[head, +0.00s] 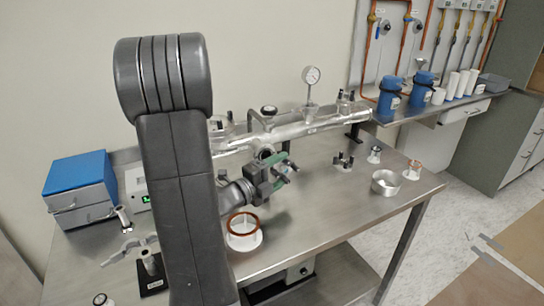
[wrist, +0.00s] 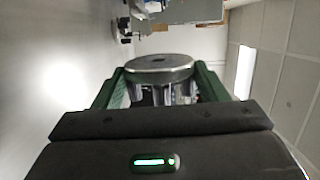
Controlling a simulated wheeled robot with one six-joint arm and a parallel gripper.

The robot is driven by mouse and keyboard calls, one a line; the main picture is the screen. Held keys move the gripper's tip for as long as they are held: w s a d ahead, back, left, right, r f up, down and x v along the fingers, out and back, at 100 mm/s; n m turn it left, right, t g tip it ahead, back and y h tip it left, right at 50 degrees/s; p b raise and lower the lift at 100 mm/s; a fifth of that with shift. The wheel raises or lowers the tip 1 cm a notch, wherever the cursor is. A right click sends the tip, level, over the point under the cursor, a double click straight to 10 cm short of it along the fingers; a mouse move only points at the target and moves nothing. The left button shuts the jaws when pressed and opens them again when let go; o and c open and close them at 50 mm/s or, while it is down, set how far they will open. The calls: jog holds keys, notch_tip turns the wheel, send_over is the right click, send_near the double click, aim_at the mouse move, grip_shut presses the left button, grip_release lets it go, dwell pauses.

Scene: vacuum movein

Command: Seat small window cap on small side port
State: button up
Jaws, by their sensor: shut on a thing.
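My gripper (head: 281,168) has green fingers and is in front of the metal vacuum tube (head: 340,120) in the head view. In the wrist view, my gripper (wrist: 160,72) is shut on a round metal cap (wrist: 160,62), which looks like the small window cap. The cap sits between the two fingertips with its flat face seen at a slant. A short side port (head: 265,152) shows on the front of the tube just behind the gripper, partly hidden by it. I cannot tell whether cap and port touch.
A pressure gauge (head: 311,75) stands up from the tube. A white holder with a copper-coloured ring (head: 243,222) is on the table below the gripper. A metal bowl (head: 385,183) and small fittings stand at the right. The table's front right is clear. A blue-topped box (head: 78,172) is at left.

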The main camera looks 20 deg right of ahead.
jog(key=shift+s+a+f+m, duration=0.1)
jog(key=shift+a+f+m, duration=0.15)
jog(key=shift+a+m, duration=0.2)
jog(key=shift+a+g, duration=0.1)
jog(key=shift+g, duration=0.3)
jog(key=w+p, duration=0.1)
jog(key=w, duration=0.5)
jog(key=shift+a+p, duration=0.3)
jog(key=shift+a, duration=0.05)
jog(key=shift+w, duration=0.1)
jog(key=shift+b, duration=0.8)
jog(key=shift+w+a, duration=0.15)
jog(key=shift+w, duration=0.4)
dwell(1.3)
jog(key=o, duration=1.1)
